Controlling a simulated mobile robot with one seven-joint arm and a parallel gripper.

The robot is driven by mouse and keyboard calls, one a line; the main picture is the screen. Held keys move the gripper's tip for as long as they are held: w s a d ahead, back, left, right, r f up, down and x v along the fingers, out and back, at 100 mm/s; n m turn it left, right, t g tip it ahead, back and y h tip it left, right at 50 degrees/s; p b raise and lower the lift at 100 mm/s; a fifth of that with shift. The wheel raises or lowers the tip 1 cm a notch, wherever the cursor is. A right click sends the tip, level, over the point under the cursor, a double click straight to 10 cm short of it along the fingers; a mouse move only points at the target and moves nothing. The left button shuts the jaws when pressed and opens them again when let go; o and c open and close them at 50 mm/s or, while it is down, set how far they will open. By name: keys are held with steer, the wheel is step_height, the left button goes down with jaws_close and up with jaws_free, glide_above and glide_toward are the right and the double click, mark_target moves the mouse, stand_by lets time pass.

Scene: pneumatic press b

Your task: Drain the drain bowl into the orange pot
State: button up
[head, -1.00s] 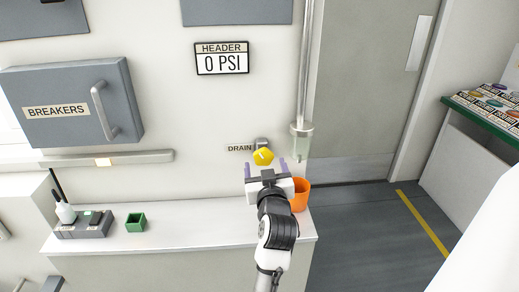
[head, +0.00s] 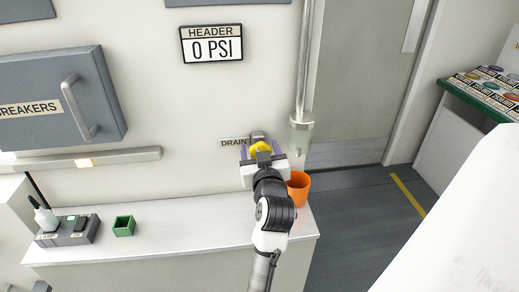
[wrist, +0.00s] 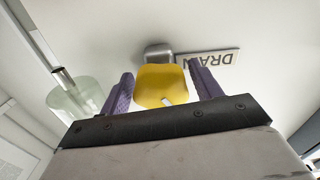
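The yellow drain knob (head: 260,148) is on a grey wall fitting beside the DRAIN label (head: 234,142). My gripper (head: 264,152) is open, with its purple fingers on either side of the knob; in the wrist view (wrist: 161,70) the knob (wrist: 160,84) lies between them, and I cannot tell whether they touch it. A white mark shows on the knob. The clear drain bowl (head: 301,131) hangs at the foot of the vertical pipe, and also shows in the wrist view (wrist: 80,98). The orange pot (head: 299,188) stands on the counter below it, partly hidden by my arm.
The white counter (head: 180,222) holds a small green box (head: 124,226) and a grey device (head: 68,230) at the left. A breaker box (head: 60,100) with a handle and a header display (head: 212,44) reading 0 PSI are on the wall. A door is at the right.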

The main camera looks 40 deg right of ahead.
steer(key=c, duration=0.7)
steer(key=shift+m, duration=0.3)
steer(key=shift+r+m+p, duration=0.15)
steer(key=shift+m+p, duration=0.75)
steer(key=shift+m, duration=1.7)
steer(key=o, duration=1)
steer(key=shift+w, duration=0.1)
steer(key=shift+a, duration=0.1)
